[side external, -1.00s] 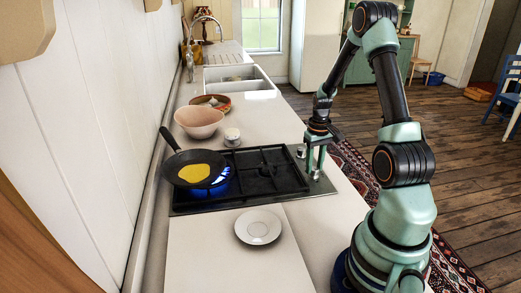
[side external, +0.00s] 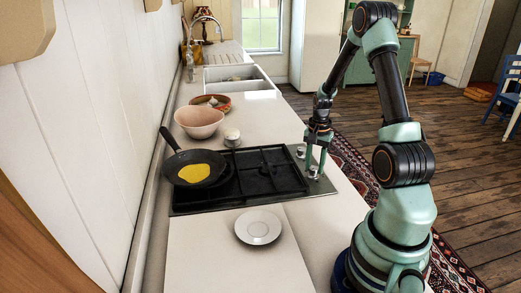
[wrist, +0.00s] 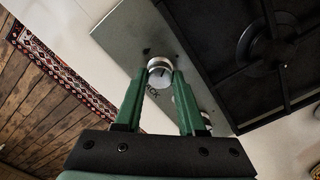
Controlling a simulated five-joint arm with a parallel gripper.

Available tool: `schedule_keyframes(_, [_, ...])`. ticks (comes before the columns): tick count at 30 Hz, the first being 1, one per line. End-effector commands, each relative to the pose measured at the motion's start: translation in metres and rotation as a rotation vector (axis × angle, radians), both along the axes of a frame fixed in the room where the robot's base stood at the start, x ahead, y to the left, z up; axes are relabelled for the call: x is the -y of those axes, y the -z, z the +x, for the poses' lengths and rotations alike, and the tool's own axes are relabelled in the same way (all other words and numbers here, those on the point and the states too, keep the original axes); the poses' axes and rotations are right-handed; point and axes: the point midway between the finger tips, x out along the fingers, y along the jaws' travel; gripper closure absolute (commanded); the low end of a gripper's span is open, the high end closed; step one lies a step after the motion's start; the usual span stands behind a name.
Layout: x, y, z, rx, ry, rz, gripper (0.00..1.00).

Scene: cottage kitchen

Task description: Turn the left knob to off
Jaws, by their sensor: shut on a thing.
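The hob (side external: 265,192) has two knobs on its right-hand strip in the side view. My gripper (side external: 314,167) points down at the nearer knob (side external: 314,174), the left one seen from the hob's front. In the wrist view, my gripper's fingers (wrist: 160,78) are shut on this silver knob (wrist: 160,70), one finger on each side. The other knob (side external: 301,152) stands farther back, just behind the gripper; in the wrist view it is partly hidden by the right finger (wrist: 205,119). No flame shows under the frying pan.
The black frying pan (side external: 213,160) holds yellow food (side external: 194,174) on the hob's left side. A white plate (side external: 258,227) lies in front. A pink bowl (side external: 198,121), a small jar (side external: 232,138) and an orange dish (side external: 211,102) stand behind. The sink (side external: 238,78) is farther back.

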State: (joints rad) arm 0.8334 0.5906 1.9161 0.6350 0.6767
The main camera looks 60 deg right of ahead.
Motion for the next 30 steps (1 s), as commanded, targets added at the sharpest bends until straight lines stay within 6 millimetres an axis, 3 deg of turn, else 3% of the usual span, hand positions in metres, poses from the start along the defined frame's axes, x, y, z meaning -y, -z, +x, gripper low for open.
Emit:
schedule_keyframes(15, [-0.0001, -0.0014, -0.0002, -0.001, 0.431, 0.000, 1.00])
schedule_keyframes(30, [0.0000, -0.0012, -0.0003, 0.000, 0.593, 0.000, 1.00])
